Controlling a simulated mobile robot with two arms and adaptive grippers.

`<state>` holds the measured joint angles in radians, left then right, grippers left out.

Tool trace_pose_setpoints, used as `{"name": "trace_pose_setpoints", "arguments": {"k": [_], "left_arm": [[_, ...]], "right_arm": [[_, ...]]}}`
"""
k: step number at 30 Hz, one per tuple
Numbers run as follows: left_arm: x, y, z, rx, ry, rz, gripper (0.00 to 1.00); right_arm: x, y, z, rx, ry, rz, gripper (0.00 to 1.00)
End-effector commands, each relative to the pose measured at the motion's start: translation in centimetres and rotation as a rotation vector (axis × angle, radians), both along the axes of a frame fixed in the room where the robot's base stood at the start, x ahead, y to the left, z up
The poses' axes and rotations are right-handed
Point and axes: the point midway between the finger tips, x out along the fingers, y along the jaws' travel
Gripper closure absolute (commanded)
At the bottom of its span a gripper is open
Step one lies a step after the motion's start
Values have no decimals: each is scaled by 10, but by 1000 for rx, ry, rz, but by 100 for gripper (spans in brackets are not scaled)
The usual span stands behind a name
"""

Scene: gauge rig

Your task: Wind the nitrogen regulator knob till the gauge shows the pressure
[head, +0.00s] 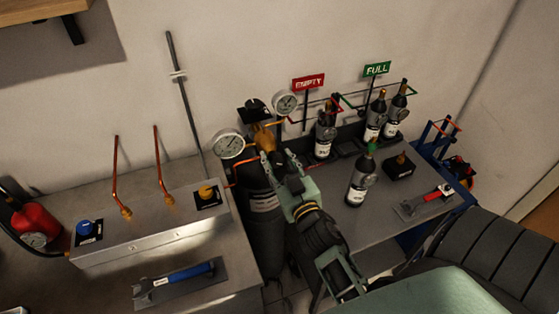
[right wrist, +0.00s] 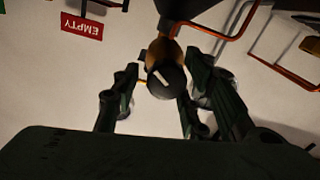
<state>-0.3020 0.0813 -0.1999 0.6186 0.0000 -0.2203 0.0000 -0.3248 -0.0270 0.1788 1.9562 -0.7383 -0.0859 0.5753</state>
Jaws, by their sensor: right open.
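A dark gas cylinder (head: 264,232) stands between the two benches, with a brass regulator (head: 263,137) on top. Two round white gauges sit on the regulator, a left gauge (head: 229,145) and a right gauge (head: 285,103); their readings are too small to tell. My right gripper (head: 275,160) is open just in front of the regulator. In the right wrist view the black regulator knob (right wrist: 166,82) with a white mark lies between the open fingers, with gaps visible beside it. My left gripper is out of view.
The left bench holds a metal box (head: 150,235) with a blue knob (head: 84,227), a yellow knob (head: 207,191) and copper pipes, plus a blue-handled wrench (head: 180,279). The right bench carries several dark bottles, one in front (head: 360,180), and a red-handled tool (head: 430,198).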

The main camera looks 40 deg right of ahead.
Motion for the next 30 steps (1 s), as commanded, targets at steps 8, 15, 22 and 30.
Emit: {"name": "trace_pose_setpoints", "arguments": {"k": [8, 15, 22, 30], "left_arm": [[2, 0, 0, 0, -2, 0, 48], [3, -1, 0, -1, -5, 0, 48], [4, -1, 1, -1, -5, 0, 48], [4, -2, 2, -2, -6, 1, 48]], "right_arm": [[0, 0, 0, 0, 0, 0, 69], [0, -1, 0, -1, 0, -1, 90], [0, -1, 1, -12, 2, -3, 100], [0, -2, 2, -70, 15, -5, 100]]}}
